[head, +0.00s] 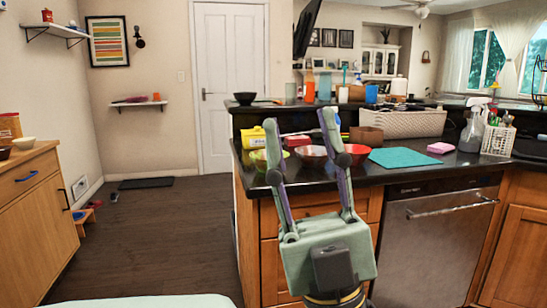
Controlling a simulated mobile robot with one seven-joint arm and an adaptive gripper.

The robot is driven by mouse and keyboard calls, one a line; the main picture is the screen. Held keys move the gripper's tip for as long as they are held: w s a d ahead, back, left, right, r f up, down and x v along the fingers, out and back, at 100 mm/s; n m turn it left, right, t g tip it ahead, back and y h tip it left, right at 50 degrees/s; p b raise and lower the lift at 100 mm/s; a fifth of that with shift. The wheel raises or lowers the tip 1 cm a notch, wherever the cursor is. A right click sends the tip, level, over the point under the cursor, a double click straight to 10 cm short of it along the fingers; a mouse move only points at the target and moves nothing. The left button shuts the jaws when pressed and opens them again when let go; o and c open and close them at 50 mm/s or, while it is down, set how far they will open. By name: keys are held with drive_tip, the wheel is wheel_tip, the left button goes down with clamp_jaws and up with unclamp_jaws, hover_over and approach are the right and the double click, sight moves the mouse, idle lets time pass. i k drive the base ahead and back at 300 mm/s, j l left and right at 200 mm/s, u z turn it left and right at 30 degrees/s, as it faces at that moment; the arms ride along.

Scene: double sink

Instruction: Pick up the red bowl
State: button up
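The red bowl (358,151) sits on the black counter (415,172) in the head view, at the right end of a row of bowls. The upper part of my gripper's right finger covers its left edge. My gripper (299,117) points up in the picture, in front of the counter. Its two fingers are spread apart with nothing held between them. The fingertips overlap the counter in the picture, and I cannot tell how far they are from the bowl.
A dark reddish-brown bowl (312,156) and a green bowl (257,160) stand left of the red bowl. A teal mat (398,158) and a pink sponge (440,148) lie to its right. A wooden box (366,135) is behind it. Drawers and a dishwasher (440,245) are below.

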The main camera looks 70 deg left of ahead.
sight(352, 156)
drive_tip(key=u, duration=1.7)
